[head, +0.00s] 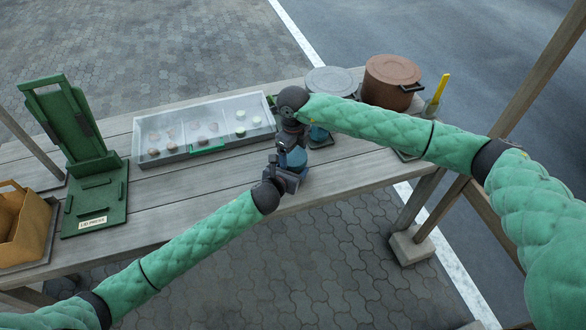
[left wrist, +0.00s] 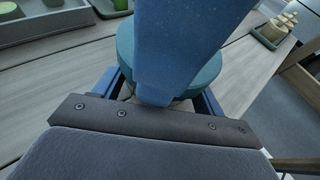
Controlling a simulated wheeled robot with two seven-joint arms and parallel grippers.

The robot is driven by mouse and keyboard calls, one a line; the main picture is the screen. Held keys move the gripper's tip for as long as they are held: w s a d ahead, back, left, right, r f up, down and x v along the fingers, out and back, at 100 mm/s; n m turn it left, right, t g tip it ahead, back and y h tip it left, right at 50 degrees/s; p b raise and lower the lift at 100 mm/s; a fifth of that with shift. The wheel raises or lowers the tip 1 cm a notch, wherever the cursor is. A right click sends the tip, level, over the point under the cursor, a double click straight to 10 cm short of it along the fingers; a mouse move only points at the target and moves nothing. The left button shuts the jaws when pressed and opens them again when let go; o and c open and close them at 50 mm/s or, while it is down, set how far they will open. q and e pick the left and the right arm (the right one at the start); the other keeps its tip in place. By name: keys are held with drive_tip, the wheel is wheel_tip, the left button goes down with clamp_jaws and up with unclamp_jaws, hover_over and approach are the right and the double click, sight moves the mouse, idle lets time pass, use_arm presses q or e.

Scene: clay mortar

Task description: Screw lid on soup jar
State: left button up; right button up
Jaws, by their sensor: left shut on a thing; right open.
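A teal-blue soup jar (head: 295,160) is between my two grippers near the table's front edge. My left gripper (head: 287,179) is shut on its lower part from the front left. The jar's rounded teal body (left wrist: 126,48) also shows in the left wrist view, between the blue fingers. My right gripper (head: 291,142) is open directly above the jar, pointing down. A large blue piece, seemingly a finger of my right gripper, covers much of the jar in the left wrist view. I cannot make out the lid or whether it sits on the jar.
A shallow tray (head: 190,152) with a clear cover and several small foods lies behind left. A green lid press (head: 95,205) and a tan basket (head: 22,235) stand farther left. A brown pot (head: 391,78) and a grey round lid (head: 331,80) are at the back right.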

use_arm(q)
drive_tip(key=shift+a+f, duration=0.1)
drive_tip(key=shift+f, duration=0.1)
use_arm(e)
drive_tip(key=r, duration=0.3)
drive_tip(key=shift+s+a, duration=0.15)
drive_tip(key=shift+a, duration=0.1)
drive_tip(key=shift+c, duration=0.3)
